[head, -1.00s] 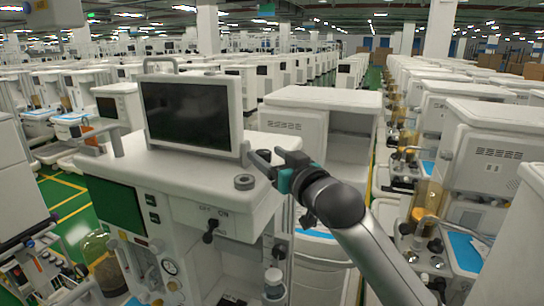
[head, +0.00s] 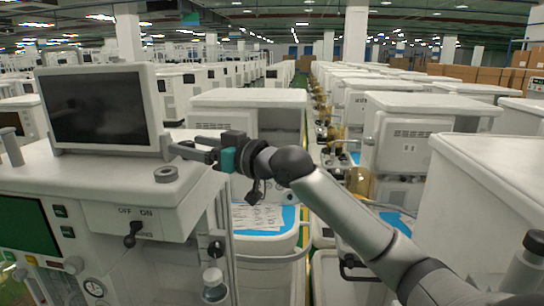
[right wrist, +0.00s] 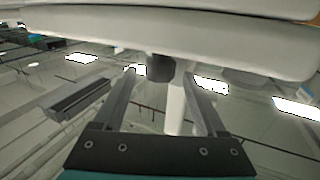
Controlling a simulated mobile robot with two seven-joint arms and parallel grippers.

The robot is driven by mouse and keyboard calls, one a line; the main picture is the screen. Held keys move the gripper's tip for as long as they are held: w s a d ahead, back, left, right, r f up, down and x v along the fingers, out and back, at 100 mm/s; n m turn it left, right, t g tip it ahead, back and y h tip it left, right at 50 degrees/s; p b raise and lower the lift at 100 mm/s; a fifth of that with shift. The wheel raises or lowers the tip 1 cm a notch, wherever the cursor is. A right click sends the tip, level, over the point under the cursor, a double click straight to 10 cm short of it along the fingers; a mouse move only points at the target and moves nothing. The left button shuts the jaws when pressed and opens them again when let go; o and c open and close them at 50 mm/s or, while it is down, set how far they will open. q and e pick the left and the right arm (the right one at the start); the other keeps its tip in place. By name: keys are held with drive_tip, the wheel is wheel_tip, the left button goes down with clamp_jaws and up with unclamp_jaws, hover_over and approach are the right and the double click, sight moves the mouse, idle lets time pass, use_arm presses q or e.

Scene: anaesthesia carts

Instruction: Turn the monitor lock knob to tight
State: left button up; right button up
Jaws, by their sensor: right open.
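The monitor (head: 97,108), a dark screen in a pale frame, stands on top of the white cart at the left of the head view. My right gripper (head: 186,150) is beside the monitor's lower right edge, fingers pointing at it. In the right wrist view a dark, stubby knob (right wrist: 160,68) sticks out under a pale edge, between the tips of the open right gripper (right wrist: 158,76). I cannot tell whether the fingers touch it. The knob is not clearly visible in the head view. My left gripper is not in view.
A dark round piece (head: 166,174) lies on the cart top (head: 100,182) below my right gripper. An OFF/ON switch (head: 131,236) is on the cart front. Another white cart (head: 250,98) stands behind the gripper. More carts fill the right side.

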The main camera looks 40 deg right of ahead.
drive_tip(key=shift+w+d+f+n+g+y+b, duration=0.15)
drive_tip(key=shift+n+g+y+b, duration=0.3)
drive_tip(key=shift+y+b, duration=0.45)
drive_tip(key=shift+d+r+n+g+y+b, duration=0.15)
drive_tip(key=shift+n+g+y+b, duration=0.1)
drive_tip(key=shift+n+y+b, duration=0.55)
drive_tip(key=shift+n+g+y+b, duration=0.3)
drive_tip(key=shift+y+b, duration=0.1)
drive_tip(key=shift+b, duration=0.15)
drive_tip(key=shift+w+d+n+g+y+b, duration=0.1)
drive_tip(key=shift+n+g+y+b, duration=0.1)
drive_tip(key=shift+n+g+y, duration=0.25)
drive_tip(key=shift+w+d+n+g+y+b, duration=0.1)
drive_tip(key=shift+n+g+y+b, duration=0.1)
drive_tip(key=shift+g+y, duration=0.25)
drive_tip(key=b+v, duration=0.9)
drive_tip(key=v, duration=0.6)
drive_tip(key=shift+s+f+b, duration=0.15)
drive_tip(key=shift+f+b, duration=0.05)
drive_tip(key=shift+b, duration=0.1)
